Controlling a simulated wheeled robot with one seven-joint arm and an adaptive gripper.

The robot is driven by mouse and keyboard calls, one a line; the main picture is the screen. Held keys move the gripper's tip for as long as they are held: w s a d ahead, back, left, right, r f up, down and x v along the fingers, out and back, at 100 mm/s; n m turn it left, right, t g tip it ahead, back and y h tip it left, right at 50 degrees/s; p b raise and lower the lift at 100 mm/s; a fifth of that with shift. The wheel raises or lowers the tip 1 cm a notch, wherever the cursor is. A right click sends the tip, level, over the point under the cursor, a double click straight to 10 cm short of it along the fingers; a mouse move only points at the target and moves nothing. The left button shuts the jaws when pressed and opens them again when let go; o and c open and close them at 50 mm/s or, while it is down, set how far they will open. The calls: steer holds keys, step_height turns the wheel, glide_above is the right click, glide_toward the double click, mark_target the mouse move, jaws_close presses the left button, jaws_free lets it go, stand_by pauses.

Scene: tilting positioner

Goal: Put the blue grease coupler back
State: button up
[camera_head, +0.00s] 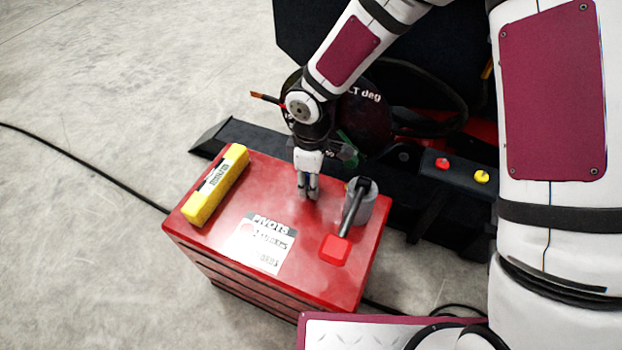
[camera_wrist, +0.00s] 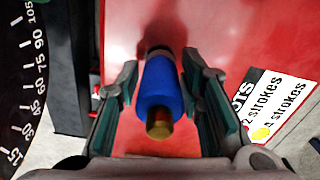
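The blue grease coupler (camera_wrist: 161,86) shows in the wrist view between the two fingers of my gripper (camera_wrist: 162,75). Its brass end (camera_wrist: 160,124) points toward the camera, and its dark far end is over the red surface. The fingertips flank the blue body closely; I cannot tell whether both pads press on it. In the head view my gripper (camera_head: 308,190) points down at the top of the red cabinet (camera_head: 210,235), near its back edge. The coupler cannot be made out there. Whether the coupler touches the cabinet top is unclear.
A yellow block (camera_head: 216,185) lies at the left edge. A white label (camera_head: 265,245) is in front. Red and yellow buttons (camera_head: 462,170) are behind right.

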steer(key=shift+r, duration=0.1)
step_height(320, 180, up, 13)
steer(key=p, duration=0.6)
